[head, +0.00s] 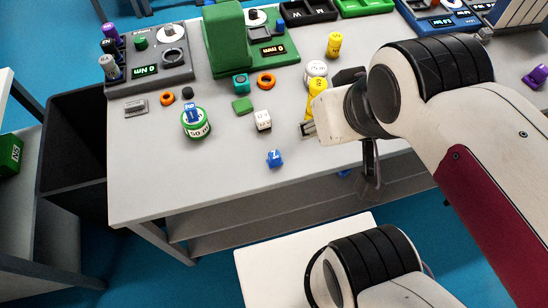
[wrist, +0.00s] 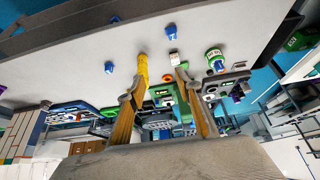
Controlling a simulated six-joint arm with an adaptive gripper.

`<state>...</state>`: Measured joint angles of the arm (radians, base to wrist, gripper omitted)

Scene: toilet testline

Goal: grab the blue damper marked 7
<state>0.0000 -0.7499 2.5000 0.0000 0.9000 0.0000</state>
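A small blue damper (head: 275,158), its mark reading like a 7, sits alone near the table's front edge in the head view. The wrist view shows a matching blue piece (wrist: 171,29) near the table edge, beyond my fingertips. My gripper (wrist: 160,74) is open, with its two fingers apart and nothing held between them. In the head view my gripper (head: 371,180) hangs at the table's front edge, right of the damper and apart from it. Its fingers are partly hidden there by the arm.
Another blue piece stands on a green-and-white weight (head: 196,125). A further blue piece (wrist: 109,67) is left in the wrist view. A white cube (head: 263,120), green block (head: 243,106) and yellow cylinder (head: 317,86) stand behind the damper. Bare table (head: 190,180) lies left of it.

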